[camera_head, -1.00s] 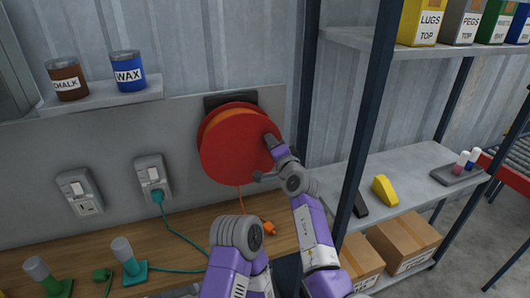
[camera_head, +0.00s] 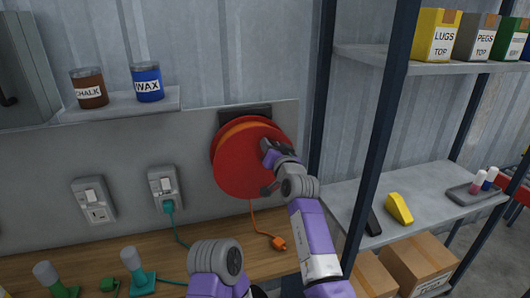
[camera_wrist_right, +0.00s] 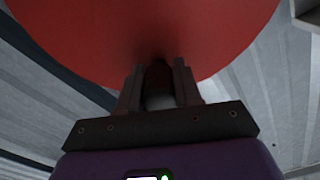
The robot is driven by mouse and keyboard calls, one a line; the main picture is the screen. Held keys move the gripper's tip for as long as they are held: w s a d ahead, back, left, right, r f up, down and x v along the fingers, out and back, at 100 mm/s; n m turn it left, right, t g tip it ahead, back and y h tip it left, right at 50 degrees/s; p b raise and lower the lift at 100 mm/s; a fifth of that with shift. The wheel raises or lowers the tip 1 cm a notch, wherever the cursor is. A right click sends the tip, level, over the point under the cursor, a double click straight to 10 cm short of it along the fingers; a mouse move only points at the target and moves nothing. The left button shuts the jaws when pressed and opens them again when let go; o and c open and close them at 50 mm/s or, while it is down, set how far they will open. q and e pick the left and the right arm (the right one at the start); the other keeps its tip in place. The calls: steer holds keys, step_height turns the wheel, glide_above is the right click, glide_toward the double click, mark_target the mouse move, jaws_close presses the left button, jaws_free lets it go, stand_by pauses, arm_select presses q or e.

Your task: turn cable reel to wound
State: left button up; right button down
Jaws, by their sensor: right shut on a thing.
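The cable reel (camera_head: 235,175) is a red disc with an orange cable wound behind its face, mounted on the grey wall panel. Its loose orange cable hangs to an orange plug (camera_head: 278,243) at the bench. My right gripper (camera_head: 266,167) is in front of the right part of the disc. In the right wrist view, my right gripper (camera_wrist_right: 158,80) is shut on a small dark knob (camera_wrist_right: 158,78) by the red face; the fingers partly hide it. My left arm shows at the bottom of the head view, but its gripper is not in view.
A metal shelf rack (camera_head: 385,120) stands close to the right of the reel. Sockets (camera_head: 165,188) with a green plug are to its left. A small wall shelf (camera_head: 120,106) holds two tins. The wooden bench (camera_head: 230,252) is below.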

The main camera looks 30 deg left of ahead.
steer(key=shift+s+a+f+n, duration=0.2)
steer(key=shift+s+a+n, duration=0.05)
steer(key=shift+a+n, duration=0.1)
steer(key=c, duration=0.8)
jaws_free()
steer(key=shift+d+r, duration=0.1)
steer(key=shift+d+r, duration=0.1)
steer(key=shift+r, duration=0.15)
steer(key=shift+r+p, duration=0.5)
steer(key=shift+p, duration=0.05)
step_height(320, 180, up, 9)
steer(key=p, duration=0.8)
steer(key=shift+f+p, duration=0.2)
steer(key=shift+p, duration=0.15)
